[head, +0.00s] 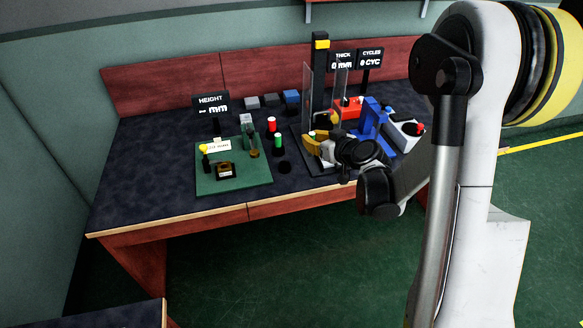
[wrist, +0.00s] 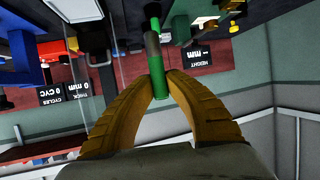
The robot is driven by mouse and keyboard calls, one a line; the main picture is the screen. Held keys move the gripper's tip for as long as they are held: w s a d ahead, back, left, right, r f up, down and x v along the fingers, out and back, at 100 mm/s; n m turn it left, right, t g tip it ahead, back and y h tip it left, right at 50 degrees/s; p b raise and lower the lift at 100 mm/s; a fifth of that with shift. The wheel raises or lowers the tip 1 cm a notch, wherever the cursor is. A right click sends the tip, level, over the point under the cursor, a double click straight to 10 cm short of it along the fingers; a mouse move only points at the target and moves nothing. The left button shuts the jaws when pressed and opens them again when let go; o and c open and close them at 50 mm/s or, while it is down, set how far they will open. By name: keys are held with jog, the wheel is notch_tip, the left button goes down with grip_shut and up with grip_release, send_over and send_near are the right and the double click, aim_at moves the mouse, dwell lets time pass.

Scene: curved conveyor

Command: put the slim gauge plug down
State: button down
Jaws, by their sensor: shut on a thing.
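The slim gauge plug (wrist: 153,45), a thin green rod with a grey middle band, shows in the wrist view between my yellow fingers. My gripper (wrist: 160,85) is shut on its near green end, and the rod points away from the palm. In the head view my gripper (head: 311,147) is low over the right half of the bench, near the front edge. I cannot clearly make out the held plug there. Whether its far end touches anything is not clear.
A green-topped cylinder (head: 278,141) and a red-topped one (head: 271,124) stand left of my gripper, with a dark round spot (head: 284,167) in front. A green mat (head: 232,184) bears a height gauge. A clear panel (head: 307,95), black column (head: 320,75) and blue fixture (head: 371,118) crowd the right.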

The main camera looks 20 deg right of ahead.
jog(key=shift+w+a+f+b, duration=1.05)
jog(key=shift+w+f, duration=0.8)
jog(key=shift+f, duration=0.6)
jog(key=shift+w+a+f+b, duration=1)
jog(key=shift+w+f, duration=0.9)
jog(key=shift+f, duration=0.55)
jog(key=shift+w+a+f+b, duration=1.05)
jog(key=shift+w+f, duration=0.8)
jog(key=shift+f, duration=0.6)
jog(key=shift+d+f, duration=0.1)
jog(key=shift+d, duration=0.05)
jog(key=shift+f, duration=0.1)
jog(key=c, duration=1.4)
grip_release()
jog(key=shift+c, duration=0.2)
